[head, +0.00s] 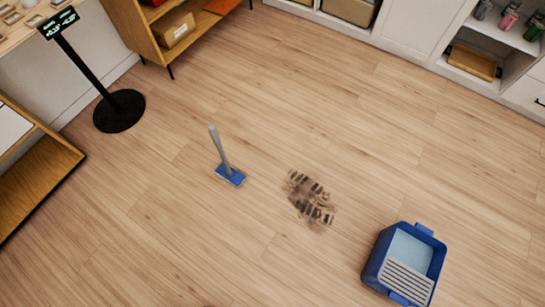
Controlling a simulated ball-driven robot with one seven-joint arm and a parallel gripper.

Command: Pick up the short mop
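The short mop (221,151) stands on the wooden floor left of the picture's middle. Its grey handle rises from a flat blue head (230,176) and leans a little to the upper left. Nothing touches the handle. My gripper is not in view.
A dark dirty footprint (310,199) marks the floor right of the mop. A blue bucket (405,265) with a grey wringer stands at lower right. A black sign post (119,110) stands at upper left. Shelves (40,180) and cabinets (415,25) line the edges. The floor around the mop is clear.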

